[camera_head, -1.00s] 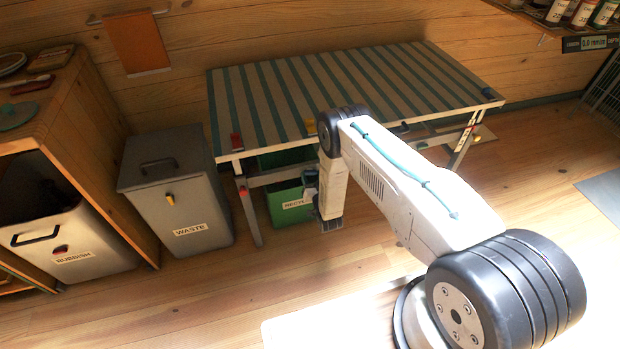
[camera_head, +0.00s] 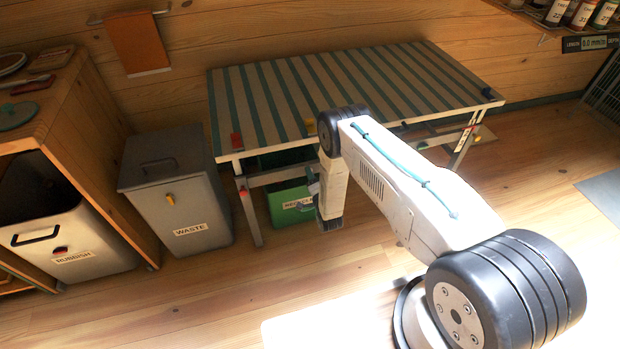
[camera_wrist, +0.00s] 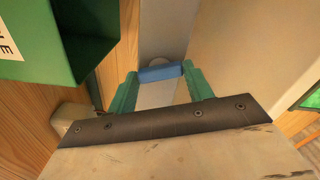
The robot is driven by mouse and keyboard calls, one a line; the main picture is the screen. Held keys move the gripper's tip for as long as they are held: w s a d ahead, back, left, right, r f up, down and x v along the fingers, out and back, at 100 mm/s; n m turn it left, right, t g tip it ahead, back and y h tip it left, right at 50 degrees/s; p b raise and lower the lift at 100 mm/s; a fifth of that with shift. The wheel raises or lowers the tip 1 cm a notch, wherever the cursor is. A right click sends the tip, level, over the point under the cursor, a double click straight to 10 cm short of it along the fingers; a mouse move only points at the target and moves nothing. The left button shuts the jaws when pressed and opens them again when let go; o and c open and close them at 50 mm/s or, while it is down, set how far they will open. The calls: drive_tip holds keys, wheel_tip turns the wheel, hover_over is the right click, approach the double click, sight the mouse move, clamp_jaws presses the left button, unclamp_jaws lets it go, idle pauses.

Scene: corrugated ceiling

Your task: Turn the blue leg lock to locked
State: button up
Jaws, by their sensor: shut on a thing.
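The blue leg lock (camera_wrist: 160,73) is a short blue bar on a grey metal leg (camera_wrist: 164,30) in the wrist view. My gripper (camera_wrist: 160,71) has its two green fingers on either side of the bar and is shut on it. The bar lies nearly level across that picture. In the head view my gripper (camera_head: 313,186) is low at the front of the striped folding table (camera_head: 350,88), and the blue lock is hidden there by my arm. I cannot tell from its angle whether it is locked.
A green bin (camera_head: 290,204) stands under the table, close behind my gripper; it also fills the upper left of the wrist view (camera_wrist: 85,45). A grey waste bin (camera_head: 180,190) and a white rubbish bin (camera_head: 75,240) stand to the left. Floor to the right is clear.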

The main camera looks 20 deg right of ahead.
drive_tip(key=m, duration=0.4)
idle(0.6)
drive_tip(key=o, duration=1)
drive_tip(key=shift+s, duration=0.1)
drive_tip(key=s, duration=0.7)
drive_tip(key=shift+s, duration=0.35)
